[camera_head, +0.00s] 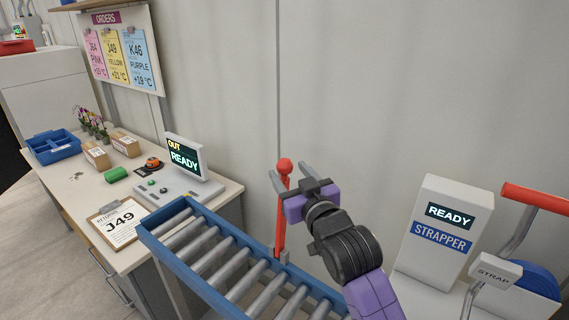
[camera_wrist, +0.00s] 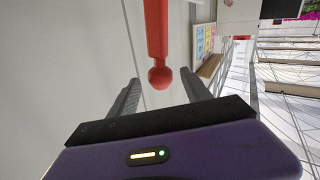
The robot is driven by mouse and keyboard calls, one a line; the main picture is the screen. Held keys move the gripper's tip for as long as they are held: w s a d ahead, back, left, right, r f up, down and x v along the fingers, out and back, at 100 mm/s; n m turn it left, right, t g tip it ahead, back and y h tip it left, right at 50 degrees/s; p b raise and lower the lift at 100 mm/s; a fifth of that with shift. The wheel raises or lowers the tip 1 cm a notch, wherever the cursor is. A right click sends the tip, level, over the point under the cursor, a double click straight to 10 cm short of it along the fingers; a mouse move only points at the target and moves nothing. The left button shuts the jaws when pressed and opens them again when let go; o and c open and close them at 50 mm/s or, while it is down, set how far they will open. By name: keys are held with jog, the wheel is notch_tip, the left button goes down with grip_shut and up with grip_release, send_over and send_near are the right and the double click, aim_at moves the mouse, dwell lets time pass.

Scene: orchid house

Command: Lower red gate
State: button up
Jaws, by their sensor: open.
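The red gate (camera_head: 281,215) is an upright red post with a round knob on top, standing at the far side of the roller conveyor. Its lower end meets a grey bracket (camera_head: 281,255) at the conveyor's edge. My gripper (camera_head: 291,173) is open, with its two grey fingers at the height of the knob. In the wrist view the red bar and knob (camera_wrist: 160,77) show between the spread fingers (camera_wrist: 163,92). I cannot tell whether either finger touches it. In the head view the lower part of the gate is partly behind the conveyor rail.
The blue-railed roller conveyor (camera_head: 160,238) runs across the front. A strapper machine (camera_head: 440,232) reading READY stands right, with a red-handled lever (camera_head: 535,198). Left is a bench (camera_head: 70,190) with a READY screen (camera_head: 184,157), clipboard (camera_head: 121,222), boxes and a blue tray (camera_head: 52,155). A wall stands behind.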

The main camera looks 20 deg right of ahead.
jog(key=shift+w+a+p, duration=0.1)
jog(key=shift+w+p, duration=0.2)
jog(key=shift+w, duration=1.45)
grip_shut()
